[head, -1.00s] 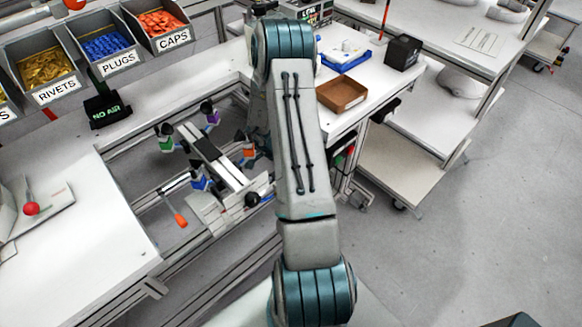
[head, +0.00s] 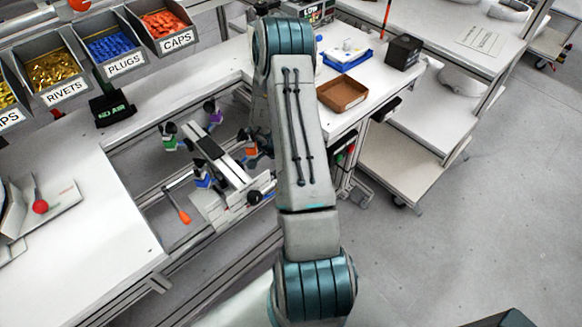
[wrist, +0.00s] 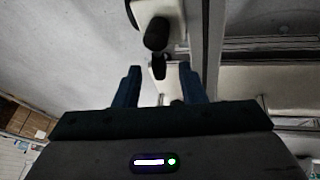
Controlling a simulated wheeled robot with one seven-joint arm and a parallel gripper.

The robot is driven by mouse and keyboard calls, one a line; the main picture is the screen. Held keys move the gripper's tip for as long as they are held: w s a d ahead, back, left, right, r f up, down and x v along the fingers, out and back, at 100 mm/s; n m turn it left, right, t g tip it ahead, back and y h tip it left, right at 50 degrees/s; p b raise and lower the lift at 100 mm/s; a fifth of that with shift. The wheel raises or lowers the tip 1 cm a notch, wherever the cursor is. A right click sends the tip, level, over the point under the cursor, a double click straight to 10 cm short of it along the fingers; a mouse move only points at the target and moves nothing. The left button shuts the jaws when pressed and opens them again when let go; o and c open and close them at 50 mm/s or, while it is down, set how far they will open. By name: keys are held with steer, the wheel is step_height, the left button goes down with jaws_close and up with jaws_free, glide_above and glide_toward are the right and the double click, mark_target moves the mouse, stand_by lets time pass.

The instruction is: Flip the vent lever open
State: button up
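I cannot tell for sure which part is the vent lever. In the head view, a lever with an orange handle (head: 179,208) sticks out from the front left of the clamp fixture (head: 222,164), and a red ball knob (head: 40,207) stands on a plate at the far left. My gripper (wrist: 160,78) shows in the wrist view with its two blue fingers apart and nothing held between them. A dark rounded knob (wrist: 157,34) on a pale part lies beyond the fingertips. In the head view my arm hides the gripper.
Bins of rivets (head: 66,92), plugs (head: 125,62) and caps (head: 177,40) line the back. A black "NO AIR" box (head: 113,110) sits below them. A brown tray (head: 342,93) and a blue tray (head: 346,60) lie right of my arm.

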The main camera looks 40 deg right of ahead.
steer(key=p+v, duration=0.1)
steer(key=v, duration=1.2)
steer(key=shift+r, duration=0.35)
steer(key=shift+w+a, duration=0.1)
steer(key=shift+w, duration=0.1)
